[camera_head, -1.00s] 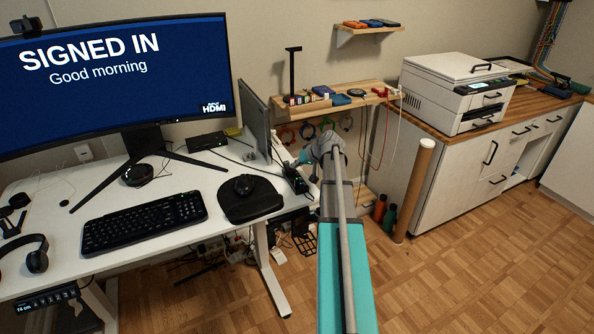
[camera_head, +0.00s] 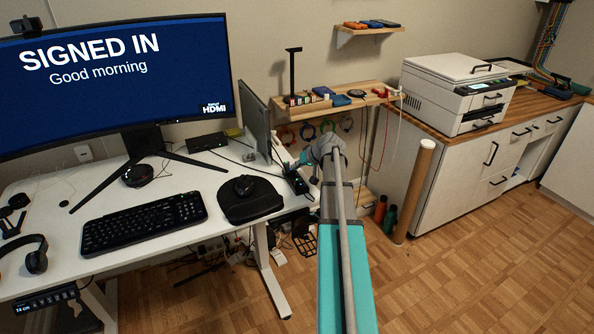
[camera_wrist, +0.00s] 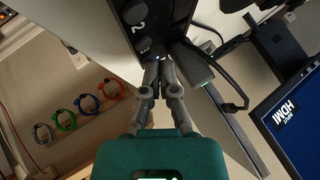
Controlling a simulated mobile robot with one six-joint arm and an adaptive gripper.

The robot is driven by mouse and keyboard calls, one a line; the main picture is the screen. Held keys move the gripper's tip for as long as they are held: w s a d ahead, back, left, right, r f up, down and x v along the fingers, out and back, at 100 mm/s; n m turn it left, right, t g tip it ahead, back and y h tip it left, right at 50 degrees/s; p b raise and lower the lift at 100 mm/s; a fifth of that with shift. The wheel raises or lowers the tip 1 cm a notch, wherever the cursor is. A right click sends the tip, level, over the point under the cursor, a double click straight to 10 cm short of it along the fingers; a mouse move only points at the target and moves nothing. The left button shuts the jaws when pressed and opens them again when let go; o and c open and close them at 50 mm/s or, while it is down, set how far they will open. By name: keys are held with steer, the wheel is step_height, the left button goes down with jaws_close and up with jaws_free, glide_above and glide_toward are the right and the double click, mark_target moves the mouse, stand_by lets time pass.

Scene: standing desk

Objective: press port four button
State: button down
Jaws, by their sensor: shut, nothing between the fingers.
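The black port hub (camera_wrist: 165,22) is at the top of the wrist view, with a column of round buttons and a readable number 2. A round button (camera_wrist: 143,44) sits near its lower end, and a small blue light glows beside my fingertips. No number four can be read. My gripper (camera_wrist: 158,66) is shut and empty, its fingertips at the hub's lower end; I cannot tell whether they touch it. In the head view the hub (camera_head: 296,181) stands at the desk's right edge, and my arm partly hides the gripper area.
A grey plug (camera_wrist: 194,66) with a black cable sits in the hub's side, close to my fingers. The monitor (camera_head: 115,85) reads signed in, from HDMI. A thin upright panel (camera_head: 256,122) stands left of the hub. Coloured cable loops (camera_head: 307,131) hang behind.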

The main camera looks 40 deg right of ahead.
steer(key=shift+r, duration=0.15)
steer(key=shift+r+p, duration=0.55)
steer(key=shift+p, duration=0.1)
step_height(320, 180, up, 6)
steer(key=p, duration=0.6)
steer(key=shift+w, duration=0.1)
stand_by(1.6)
